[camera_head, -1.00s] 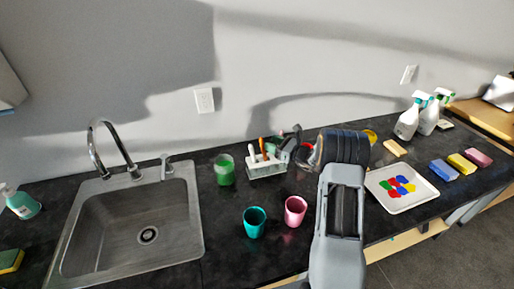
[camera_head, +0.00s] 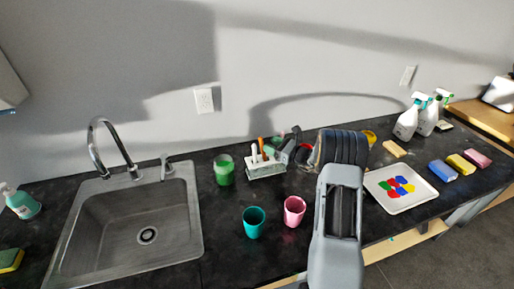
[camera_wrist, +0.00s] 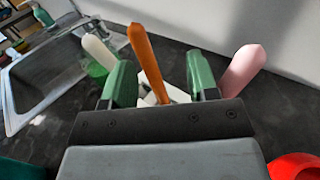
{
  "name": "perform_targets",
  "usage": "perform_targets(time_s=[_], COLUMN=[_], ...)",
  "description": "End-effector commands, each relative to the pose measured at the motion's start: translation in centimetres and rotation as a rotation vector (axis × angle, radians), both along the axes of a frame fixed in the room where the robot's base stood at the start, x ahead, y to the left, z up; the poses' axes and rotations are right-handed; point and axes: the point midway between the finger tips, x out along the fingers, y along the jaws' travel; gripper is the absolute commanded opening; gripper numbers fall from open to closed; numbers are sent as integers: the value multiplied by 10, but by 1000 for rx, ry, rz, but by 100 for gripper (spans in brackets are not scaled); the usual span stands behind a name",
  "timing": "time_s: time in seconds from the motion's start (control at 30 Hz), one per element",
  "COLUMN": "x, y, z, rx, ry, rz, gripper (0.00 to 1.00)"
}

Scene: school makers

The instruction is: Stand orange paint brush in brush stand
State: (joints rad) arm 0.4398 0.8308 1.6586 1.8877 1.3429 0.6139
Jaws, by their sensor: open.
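The orange paint brush (camera_head: 261,143) stands in the white brush stand (camera_head: 268,171) at the back of the counter. In the wrist view the orange brush (camera_wrist: 146,60) leans slightly, between the two green fingers of my gripper (camera_wrist: 160,78), with a gap on each side. My gripper is open; in the head view it (camera_head: 274,147) is at the stand's right end. A white brush (camera_wrist: 97,48) and a pink brush (camera_wrist: 241,68) stand outside the fingers. The lower part of the orange brush is hidden by the gripper body.
A green paint jar (camera_head: 224,170) stands left of the stand. A teal cup (camera_head: 254,222) and a pink cup (camera_head: 294,211) stand in front. A sink (camera_head: 135,220) is at left, and a paint tray (camera_head: 400,188) at right. The wall is close behind.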

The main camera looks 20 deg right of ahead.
Motion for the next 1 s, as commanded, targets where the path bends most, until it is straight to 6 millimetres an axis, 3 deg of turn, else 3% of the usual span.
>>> perform_targets(time_s=[0.17, 0.5, 0.7, 0.9, 1.0], x=[-20, -65, -79, -83, -87], y=[-7, -43, -56, -59, -42], z=[-2, -3, -2, -2, 7], rx=[1, 1, 1, 0, -64], ry=[1, 2, 2, 3, -1], rz=[24, 48, 52, 53, 111], gripper=[54, 54, 54, 54, 54])
